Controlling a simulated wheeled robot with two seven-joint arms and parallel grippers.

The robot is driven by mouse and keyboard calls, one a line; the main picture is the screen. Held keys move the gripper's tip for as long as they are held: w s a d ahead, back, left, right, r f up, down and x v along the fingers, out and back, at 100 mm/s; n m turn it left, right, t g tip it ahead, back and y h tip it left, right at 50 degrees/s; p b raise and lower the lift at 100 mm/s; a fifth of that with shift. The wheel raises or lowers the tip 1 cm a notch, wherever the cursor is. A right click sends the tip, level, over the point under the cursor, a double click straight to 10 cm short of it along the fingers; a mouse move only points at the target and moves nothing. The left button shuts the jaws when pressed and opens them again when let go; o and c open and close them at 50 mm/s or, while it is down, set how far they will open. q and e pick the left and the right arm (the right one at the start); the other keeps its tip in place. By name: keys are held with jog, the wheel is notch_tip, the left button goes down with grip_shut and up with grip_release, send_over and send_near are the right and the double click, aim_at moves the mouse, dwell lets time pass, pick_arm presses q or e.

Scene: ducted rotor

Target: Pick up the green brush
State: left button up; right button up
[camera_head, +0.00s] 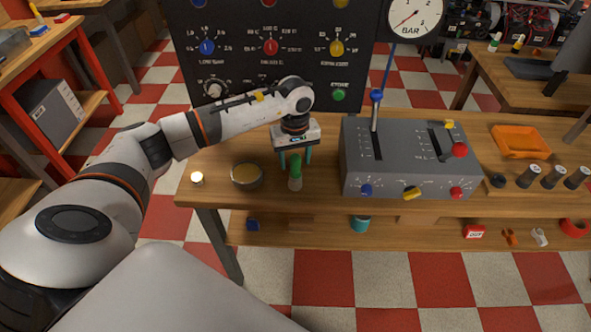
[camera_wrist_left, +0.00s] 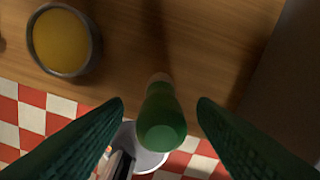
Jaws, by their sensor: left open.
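The green brush (camera_head: 295,172) stands upright near the front edge of the wooden workbench, with a green handle on top and a pale lower end. My left gripper (camera_head: 295,165) points down over it, open, with one dark green finger on each side of the handle. In the left wrist view the brush (camera_wrist_left: 162,122) shows between the two spread fingers (camera_wrist_left: 160,103), with a visible gap on each side. The gripper does not hold it. My right gripper is not in view.
A bowl of yellow contents (camera_head: 247,177) stands left of the brush and also shows in the left wrist view (camera_wrist_left: 62,40). A grey control box (camera_head: 400,160) with a lever and knobs stands to the right. A dark panel (camera_head: 270,50) rises behind. An orange tray (camera_head: 521,142) lies farther right.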

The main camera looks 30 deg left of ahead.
aim_at(295, 171)
pick_arm(q)
jog(key=shift+f, duration=1.4)
jog(key=c, duration=1.1)
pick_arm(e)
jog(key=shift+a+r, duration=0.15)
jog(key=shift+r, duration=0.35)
pick_arm(q)
jog(key=shift+o, duration=0.2)
jog(key=shift+r, duration=0.1)
